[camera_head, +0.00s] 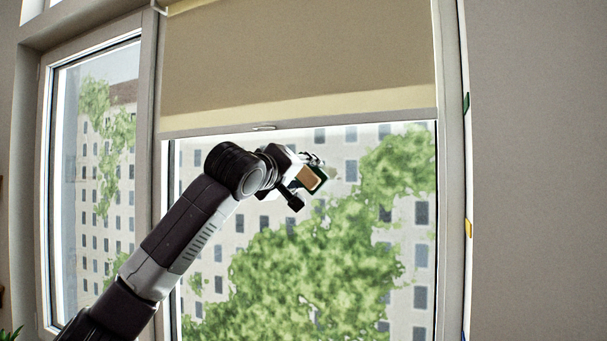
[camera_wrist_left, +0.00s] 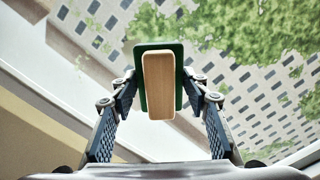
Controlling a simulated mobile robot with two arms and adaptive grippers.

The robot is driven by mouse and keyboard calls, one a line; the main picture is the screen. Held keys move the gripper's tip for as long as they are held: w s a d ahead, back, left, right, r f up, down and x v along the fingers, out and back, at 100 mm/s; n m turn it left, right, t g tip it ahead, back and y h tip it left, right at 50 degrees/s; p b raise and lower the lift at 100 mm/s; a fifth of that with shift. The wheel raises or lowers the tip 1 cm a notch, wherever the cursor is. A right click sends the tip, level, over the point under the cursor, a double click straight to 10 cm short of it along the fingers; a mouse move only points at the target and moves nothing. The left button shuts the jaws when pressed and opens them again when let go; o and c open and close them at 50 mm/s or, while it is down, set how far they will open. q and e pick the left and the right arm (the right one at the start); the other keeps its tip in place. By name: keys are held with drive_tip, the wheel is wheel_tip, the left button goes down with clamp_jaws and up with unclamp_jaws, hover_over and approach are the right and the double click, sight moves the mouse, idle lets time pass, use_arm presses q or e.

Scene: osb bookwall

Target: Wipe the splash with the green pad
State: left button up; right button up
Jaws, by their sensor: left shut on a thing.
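My left gripper (camera_head: 301,184) reaches up in front of the large window pane, just below the blind. It is shut on the green pad (camera_head: 324,174), which shows in the head view as a dark green edge around a tan wooden block. In the left wrist view the green pad (camera_wrist_left: 168,47) lies behind its wooden handle (camera_wrist_left: 157,95), between the two fingers (camera_wrist_left: 160,88). The pad is at or near the glass; I cannot tell whether it touches. I cannot make out the splash against the trees and building outside. My right gripper is not in view.
A beige roller blind (camera_head: 300,55) covers the upper part of the window, with a small handle (camera_head: 264,128) on its lower bar. A narrower window sash (camera_head: 95,170) stands at the left. The frame post (camera_head: 453,200) and grey wall (camera_head: 540,170) bound the right.

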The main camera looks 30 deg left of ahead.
sight(321, 174)
use_arm(q)
drive_tip(key=shift+w+p, duration=0.35)
drive_tip(key=shift+w, duration=0.3)
drive_tip(key=shift+d+f+b, duration=0.1)
drive_tip(key=shift+d+b, duration=0.3)
drive_tip(key=shift+d, duration=1.25)
drive_tip(key=shift+w+d, duration=0.15)
drive_tip(key=shift+d, duration=0.95)
drive_tip(key=shift+w+d, duration=0.1)
drive_tip(key=shift+d, duration=0.95)
drive_tip(key=shift+s+a, duration=0.15)
drive_tip(key=shift+a, duration=1.9)
drive_tip(key=shift+s+a, duration=0.1)
drive_tip(key=shift+a, duration=1.85)
drive_tip(key=shift+s+d, duration=0.1)
